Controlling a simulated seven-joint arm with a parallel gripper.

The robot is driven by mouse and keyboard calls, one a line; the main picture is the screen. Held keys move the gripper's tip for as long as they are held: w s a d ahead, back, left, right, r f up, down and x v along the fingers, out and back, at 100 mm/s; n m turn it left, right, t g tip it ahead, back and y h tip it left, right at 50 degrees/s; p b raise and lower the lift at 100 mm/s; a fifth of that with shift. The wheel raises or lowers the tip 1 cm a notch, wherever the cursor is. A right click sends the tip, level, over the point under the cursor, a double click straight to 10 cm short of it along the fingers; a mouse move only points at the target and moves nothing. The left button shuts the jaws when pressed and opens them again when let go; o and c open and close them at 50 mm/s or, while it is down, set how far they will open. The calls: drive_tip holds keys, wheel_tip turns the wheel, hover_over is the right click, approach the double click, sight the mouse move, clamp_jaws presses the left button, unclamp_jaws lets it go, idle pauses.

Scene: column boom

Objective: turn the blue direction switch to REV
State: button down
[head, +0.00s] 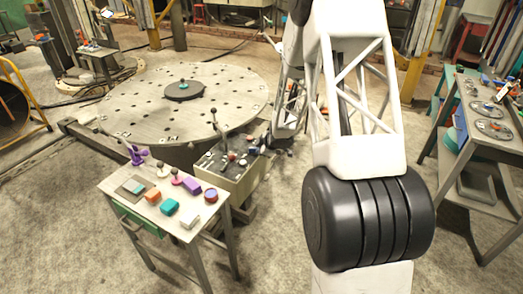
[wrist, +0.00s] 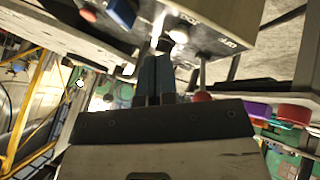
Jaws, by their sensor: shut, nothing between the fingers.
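My gripper (wrist: 157,60) is shut, its two dark blue-grey fingers side by side with nothing between them. In the wrist view the control box (wrist: 235,15) appears upside down, and the fingertips are close to its panel. A blue knob (wrist: 122,12), which looks like the direction switch, is on that panel, up and left of the fingertips and apart from them. Its setting and the REV mark cannot be read. In the head view the control box (head: 233,182) stands beside the round table, with a small blue part (head: 253,150) near my gripper (head: 266,149).
A red button (wrist: 88,14), a lit white lamp (wrist: 179,35) and a red-knobbed lever (wrist: 201,95) are on the panel near the fingers. A small table (head: 150,207) with coloured blocks stands front left of the box. The round slotted table (head: 225,88) is behind.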

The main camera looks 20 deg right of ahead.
drive_tip(key=x, duration=0.8)
drive_tip(key=shift+f, duration=0.15)
drive_tip(key=shift+w+d, duration=0.2)
drive_tip(key=shift+w, duration=0.8)
drive_tip(key=shift+w+d, duration=0.15)
drive_tip(key=shift+w, duration=0.85)
